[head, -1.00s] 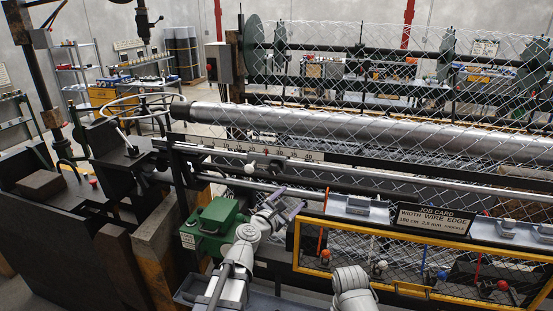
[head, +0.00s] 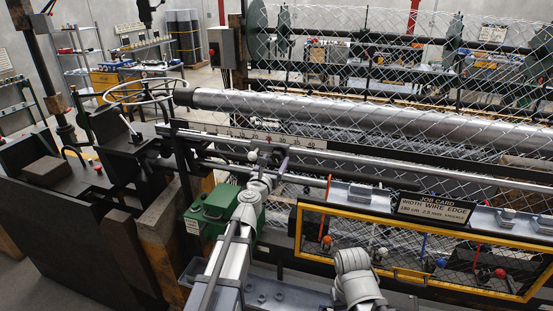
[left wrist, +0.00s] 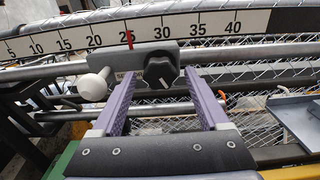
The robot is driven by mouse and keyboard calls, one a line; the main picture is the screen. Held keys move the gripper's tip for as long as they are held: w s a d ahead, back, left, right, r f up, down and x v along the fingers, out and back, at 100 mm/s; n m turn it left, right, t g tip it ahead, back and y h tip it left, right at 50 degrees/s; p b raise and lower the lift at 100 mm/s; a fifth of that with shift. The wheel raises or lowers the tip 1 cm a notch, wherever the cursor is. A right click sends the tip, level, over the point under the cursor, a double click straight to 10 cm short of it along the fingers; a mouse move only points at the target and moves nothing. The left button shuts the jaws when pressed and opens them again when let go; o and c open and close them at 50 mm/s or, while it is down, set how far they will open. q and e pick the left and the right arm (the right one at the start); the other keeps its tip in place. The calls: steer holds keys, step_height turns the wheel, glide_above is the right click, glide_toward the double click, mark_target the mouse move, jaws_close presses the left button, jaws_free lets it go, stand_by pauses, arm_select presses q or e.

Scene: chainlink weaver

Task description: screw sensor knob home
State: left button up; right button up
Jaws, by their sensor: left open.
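The black sensor knob (left wrist: 160,71), with a white pointer line, sits on the front of a grey sensor block (left wrist: 130,60) in the left wrist view. A white ball knob (left wrist: 93,86) sticks out at the block's left; it also shows in the head view (head: 252,156). My left gripper (left wrist: 160,76) is open, with one purple finger on each side of the black knob and visible gaps beside it. In the head view my left gripper (head: 271,163) is in front of the rail and largely hides the black knob. My right gripper is not in view.
A white scale (left wrist: 70,37) with a red mark near 25 runs behind the block. A steel rail passes below it. A green box (head: 222,208) lies left of my left arm. A yellow-framed panel (head: 410,285) and job card (head: 436,211) stand to the right.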

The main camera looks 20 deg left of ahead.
arm_select(q)
steer(key=shift+w, duration=1.1)
jaws_close()
